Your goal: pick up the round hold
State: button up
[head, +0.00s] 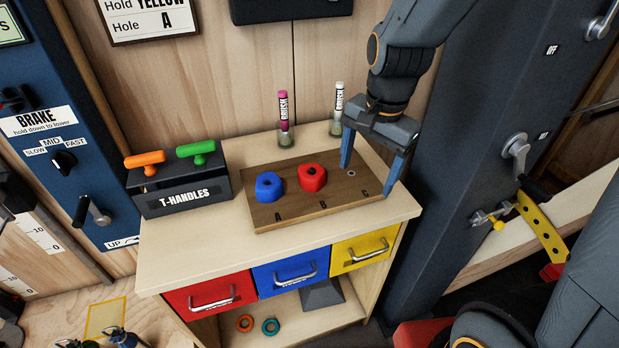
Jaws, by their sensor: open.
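A blue hold (268,186) with rounded edges sits at A on the wooden board (328,202). A red hold (312,177) with a blockier outline sits at B. Both have a dark hole in the middle; at this size I cannot tell for sure which is the round one. My gripper (369,181) points down over the board's right end, near C, to the right of both holds. Its blue fingers are spread wide with nothing between them.
A T-handles box (181,190) with an orange and a green handle is at the left. Red, blue and yellow drawers (290,271) are below the top. A dark column (470,150) rises close at the right.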

aim_at(312, 174)
jog(key=w+a+m, duration=0.2)
jog(key=a+m, duration=0.1)
jog(key=m, duration=0.1)
jog(key=w+a+m+b, duration=0.1)
jog(key=w+a+m, duration=0.2)
jog(key=m, duration=0.2)
jog(key=w+a+r+m+b, duration=0.1)
jog(key=w+a+m, duration=0.2)
jog(key=a+m, duration=0.1)
jog(key=shift+w+m+y, duration=0.1)
jog(key=shift+m+y, duration=0.3)
jog(key=shift+m, duration=0.3)
jog(key=shift+a+f+g, duration=0.15)
jog(key=shift+f+g, duration=0.05)
jog(key=shift+g, duration=0.1)
jog(key=shift+f, duration=0.35)
jog(key=shift+w+f+p, duration=0.2)
jog(key=shift+f+p, duration=0.25)
jog(key=shift+f, duration=1.25)
jog(key=shift+w+f+p, duration=0.15)
jog(key=shift+f+p, duration=0.25)
jog(key=shift+f, duration=1.3)
jog(key=c, duration=1.2)
